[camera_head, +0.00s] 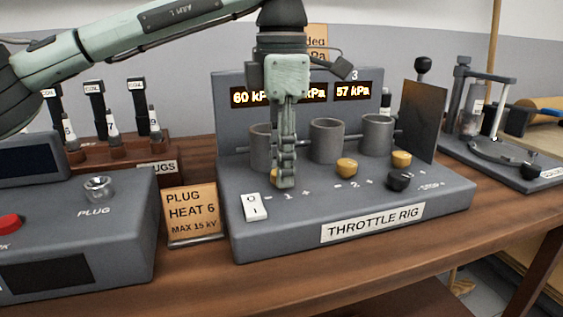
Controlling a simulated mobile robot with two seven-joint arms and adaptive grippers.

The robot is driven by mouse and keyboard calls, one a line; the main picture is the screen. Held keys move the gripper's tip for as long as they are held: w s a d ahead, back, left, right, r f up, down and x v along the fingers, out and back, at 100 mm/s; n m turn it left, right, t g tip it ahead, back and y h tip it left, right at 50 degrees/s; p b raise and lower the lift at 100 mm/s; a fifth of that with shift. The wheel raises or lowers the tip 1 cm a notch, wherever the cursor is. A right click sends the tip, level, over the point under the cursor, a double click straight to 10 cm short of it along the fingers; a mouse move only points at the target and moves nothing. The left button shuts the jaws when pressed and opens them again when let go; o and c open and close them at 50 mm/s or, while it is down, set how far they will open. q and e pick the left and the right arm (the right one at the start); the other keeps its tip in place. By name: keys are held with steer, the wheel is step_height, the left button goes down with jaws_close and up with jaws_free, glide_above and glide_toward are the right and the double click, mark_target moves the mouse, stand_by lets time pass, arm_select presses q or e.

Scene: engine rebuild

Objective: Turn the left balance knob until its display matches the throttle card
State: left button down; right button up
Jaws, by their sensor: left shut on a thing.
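The throttle rig (440,192) is a grey console on the bench. Its left display (248,97) reads 60 kPa, with its end covered by my arm. The middle display (318,92) is mostly covered, and the right display (352,91) reads 57 kPa. The throttle card (317,42) is behind the rig, and my arm hides most of it, so its value cannot be read. My left gripper (285,182) points down at the knob position marked 1 and is shut on the left balance knob, which its fingers almost fully hide. My right gripper is out of view.
Yellow knobs (347,168) and (401,159) and a black knob (399,181) stand to the right of my gripper. Three grey cylinders (327,141) rise behind them. A white switch (256,207) and a plug card (191,212) are at the left.

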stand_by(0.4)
arm_select(q)
steer(key=c, duration=1.2)
jaws_free()
step_height(320, 180, up, 12)
steer(key=shift+r, duration=0.1)
